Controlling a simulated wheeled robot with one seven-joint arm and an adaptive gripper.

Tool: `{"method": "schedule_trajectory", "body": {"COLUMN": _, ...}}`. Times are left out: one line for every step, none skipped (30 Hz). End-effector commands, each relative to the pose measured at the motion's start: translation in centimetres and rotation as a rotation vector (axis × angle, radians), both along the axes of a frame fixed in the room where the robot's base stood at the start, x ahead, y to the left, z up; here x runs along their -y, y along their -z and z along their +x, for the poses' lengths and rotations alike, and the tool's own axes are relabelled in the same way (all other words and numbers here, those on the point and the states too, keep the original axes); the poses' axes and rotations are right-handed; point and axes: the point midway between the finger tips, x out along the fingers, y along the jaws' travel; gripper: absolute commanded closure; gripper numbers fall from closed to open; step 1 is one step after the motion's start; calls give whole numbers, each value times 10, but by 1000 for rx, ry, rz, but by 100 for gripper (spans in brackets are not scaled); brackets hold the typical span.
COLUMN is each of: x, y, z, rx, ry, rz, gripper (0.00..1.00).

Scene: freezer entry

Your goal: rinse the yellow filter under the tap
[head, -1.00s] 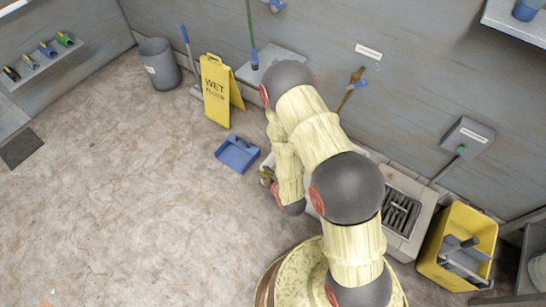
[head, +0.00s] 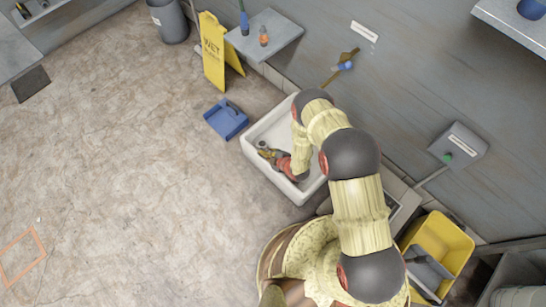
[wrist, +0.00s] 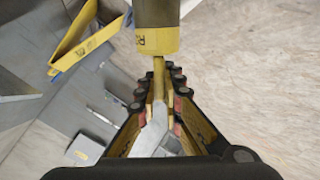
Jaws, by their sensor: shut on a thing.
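My gripper (head: 268,154) is over the white basin (head: 257,138), pointing left in the head view. In the wrist view its fingers (wrist: 159,88) are closed on a thin yellow stem. The stem leads to a cylinder with a yellow lettered band, which I take to be the yellow filter (wrist: 157,40); its far end is cut off by the frame. In the head view the filter is too small to make out clearly. The brass tap (head: 330,80) with a blue handle is on the wall above the basin, apart from my gripper. I see no water running.
A blue dustpan (head: 226,118) lies on the floor left of the basin. A yellow wet-floor sign (head: 213,50) and a grey bin (head: 168,20) stand behind it. A grey wall shelf (head: 275,42) holds bottles. A yellow bucket (head: 445,237) stands right.

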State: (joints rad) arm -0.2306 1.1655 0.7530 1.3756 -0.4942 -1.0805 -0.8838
Motion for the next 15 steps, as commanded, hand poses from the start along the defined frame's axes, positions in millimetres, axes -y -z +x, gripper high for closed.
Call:
{"method": "schedule_trajectory", "body": {"x": -3, "y": -2, "z": 3, "rx": -1, "ry": -12, "rz": 0, "gripper": 100}}
{"method": "schedule_trajectory", "body": {"x": -5, "y": -3, "z": 4, "rx": -2, "ry": -18, "rz": 0, "gripper": 100}}
{"method": "schedule_trajectory", "body": {"x": -6, "y": -3, "z": 4, "rx": -4, "ry": -26, "rz": 0, "gripper": 100}}
{"method": "schedule_trajectory", "body": {"x": -6, "y": -3, "z": 3, "rx": -4, "ry": -31, "rz": -1, "gripper": 100}}
{"method": "schedule_trajectory", "body": {"x": -6, "y": -3, "z": 4, "rx": -4, "ry": -33, "rz": 0, "gripper": 100}}
{"method": "schedule_trajectory", "body": {"x": -5, "y": -3, "z": 5, "rx": -4, "ry": -33, "rz": -1, "gripper": 100}}
{"method": "schedule_trajectory", "body": {"x": -4, "y": -2, "z": 6, "rx": -4, "ry": -33, "rz": 0, "gripper": 100}}
{"method": "schedule_trajectory", "body": {"x": -2, "y": -1, "z": 8, "rx": -3, "ry": -32, "rz": 0, "gripper": 100}}
{"method": "schedule_trajectory", "body": {"x": 0, "y": 1, "z": 10, "rx": -3, "ry": -31, "rz": -1, "gripper": 100}}
{"method": "schedule_trajectory", "body": {"x": 1, "y": 2, "z": 11, "rx": -3, "ry": -31, "rz": 0, "gripper": 100}}
{"method": "schedule_trajectory", "body": {"x": 2, "y": 3, "z": 13, "rx": -3, "ry": -31, "rz": -1, "gripper": 100}}
{"method": "schedule_trajectory", "body": {"x": 5, "y": 5, "z": 15, "rx": -2, "ry": -32, "rz": 0, "gripper": 100}}
{"method": "schedule_trajectory", "body": {"x": 6, "y": 6, "z": 16, "rx": -2, "ry": -32, "rz": 0, "gripper": 100}}
{"method": "schedule_trajectory", "body": {"x": 8, "y": 7, "z": 18, "rx": -2, "ry": -30, "rz": 0, "gripper": 100}}
{"method": "schedule_trajectory", "body": {"x": 11, "y": 9, "z": 21, "rx": -2, "ry": -30, "rz": 0, "gripper": 100}}
